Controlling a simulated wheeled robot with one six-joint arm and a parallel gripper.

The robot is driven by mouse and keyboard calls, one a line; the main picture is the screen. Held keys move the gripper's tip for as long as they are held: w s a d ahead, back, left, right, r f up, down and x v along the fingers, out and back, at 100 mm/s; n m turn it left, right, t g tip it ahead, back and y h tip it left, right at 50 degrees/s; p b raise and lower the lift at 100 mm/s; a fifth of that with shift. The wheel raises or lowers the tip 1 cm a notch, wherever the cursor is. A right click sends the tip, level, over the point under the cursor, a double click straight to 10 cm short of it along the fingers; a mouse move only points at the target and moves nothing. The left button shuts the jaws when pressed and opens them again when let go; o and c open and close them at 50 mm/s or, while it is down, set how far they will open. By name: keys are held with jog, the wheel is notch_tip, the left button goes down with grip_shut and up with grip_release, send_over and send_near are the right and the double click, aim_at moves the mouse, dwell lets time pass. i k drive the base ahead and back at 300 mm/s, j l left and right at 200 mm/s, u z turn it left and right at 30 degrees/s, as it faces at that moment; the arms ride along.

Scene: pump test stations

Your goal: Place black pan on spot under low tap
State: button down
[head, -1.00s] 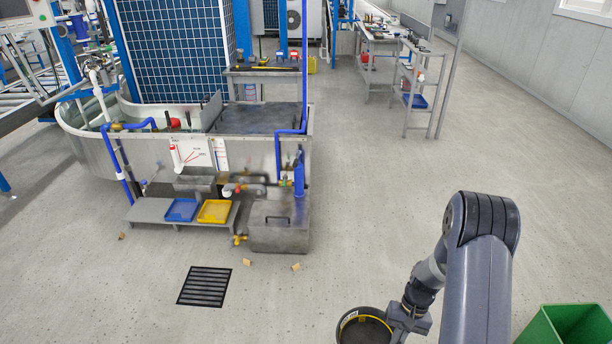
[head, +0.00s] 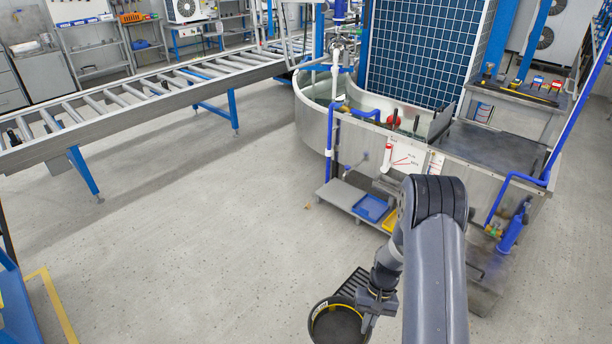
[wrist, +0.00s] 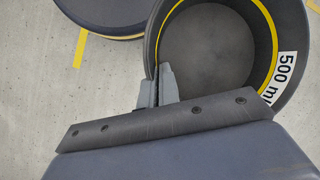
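The black pan (head: 338,325) is a round, open dark vessel with a yellow line inside, at the bottom of the head view. My gripper (head: 374,298) is shut on its rim. In the wrist view, the fingers (wrist: 158,88) pinch the wall of the pan (wrist: 210,50). The pan looks empty, and a white "500 ml" label shows on its inner wall.
A metal tank (head: 312,118) stands ahead, with a low shelf (head: 337,193) holding a blue tray (head: 370,208) and a yellow tray (head: 390,222). A roller conveyor (head: 150,106) runs across the left. A blue frame (head: 14,305) stands at the lower left.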

aim_at(349, 200)
jog(key=i+j, duration=0.2)
jog(key=i, duration=0.3)
jog(key=i+j+u, duration=0.1)
jog(key=i+j, duration=0.15)
jog(key=i, duration=0.3)
jog(key=i+j+u, duration=0.1)
jog(key=i, duration=0.45)
jog(key=i+j+z, duration=0.15)
jog(key=i+z, duration=0.25)
jog(key=i+j+z, duration=0.6)
jog(key=z, duration=0.2)
jog(key=i+j+z, duration=0.2)
jog(key=j+z, duration=0.2)
jog(key=i+j+z, duration=0.2)
jog(key=j, duration=0.25)
jog(key=j+z, duration=0.2)
jog(key=j, duration=0.25)
